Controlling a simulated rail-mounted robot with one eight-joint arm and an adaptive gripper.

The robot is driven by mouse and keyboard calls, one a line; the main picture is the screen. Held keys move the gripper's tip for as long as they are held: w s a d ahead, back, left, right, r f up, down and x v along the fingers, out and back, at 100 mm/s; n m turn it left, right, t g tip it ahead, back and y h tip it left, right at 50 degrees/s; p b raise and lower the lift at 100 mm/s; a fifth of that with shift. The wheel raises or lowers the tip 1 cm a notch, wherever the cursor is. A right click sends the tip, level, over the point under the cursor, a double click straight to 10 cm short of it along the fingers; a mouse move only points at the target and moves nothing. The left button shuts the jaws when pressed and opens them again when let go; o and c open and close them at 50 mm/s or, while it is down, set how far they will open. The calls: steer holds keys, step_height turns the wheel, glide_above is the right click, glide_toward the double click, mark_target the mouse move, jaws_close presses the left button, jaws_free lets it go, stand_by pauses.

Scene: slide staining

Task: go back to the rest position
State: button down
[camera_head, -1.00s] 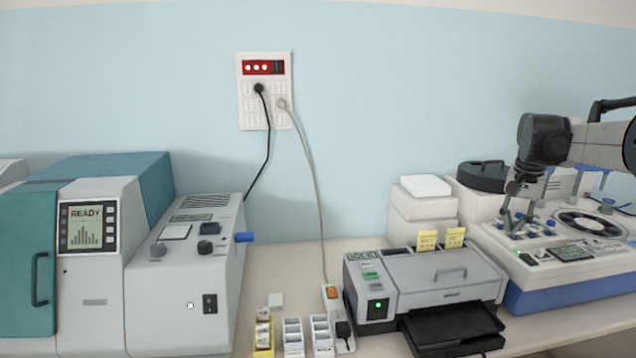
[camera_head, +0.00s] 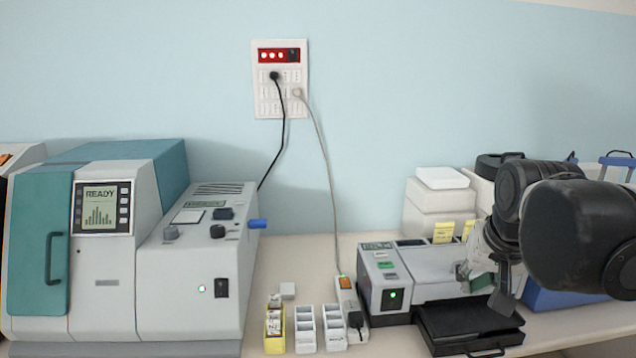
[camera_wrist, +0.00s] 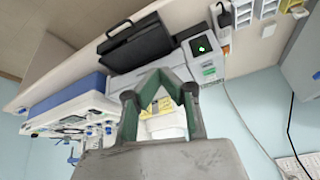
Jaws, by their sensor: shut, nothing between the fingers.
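My gripper (camera_wrist: 159,74) is shut and empty; its two green-grey fingers meet at their tips in the wrist view. In the head view, my dark arm hangs at the right, and my gripper (camera_head: 501,306) is pictured in front of the slide printer (camera_head: 378,277), hiding part of it. The printer, with a green-lit panel, also shows beyond my fingers in the wrist view (camera_wrist: 204,58). No object is held.
A black tray (camera_head: 470,326) juts from the printer's front. White slide racks (camera_head: 306,330) and a yellow one (camera_head: 274,330) stand left of it, beside a power strip (camera_head: 346,290). A teal and grey machine (camera_head: 105,262) fills the left. The blue-based machine (camera_head: 570,298) is partly hidden by my arm.

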steer(key=s+a+f+n+t+b, duration=0.1)
steer(key=s+a+f+n, duration=0.1)
steer(key=s+a+f, duration=0.4)
steer(key=s+f, duration=0.3)
steer(key=s, duration=0.1)
steer(key=shift+s+a+f+n+t+y+b, duration=0.25)
steer(key=shift+s+f+n+t+y+b, duration=0.05)
steer(key=shift+s+n+y, duration=0.1)
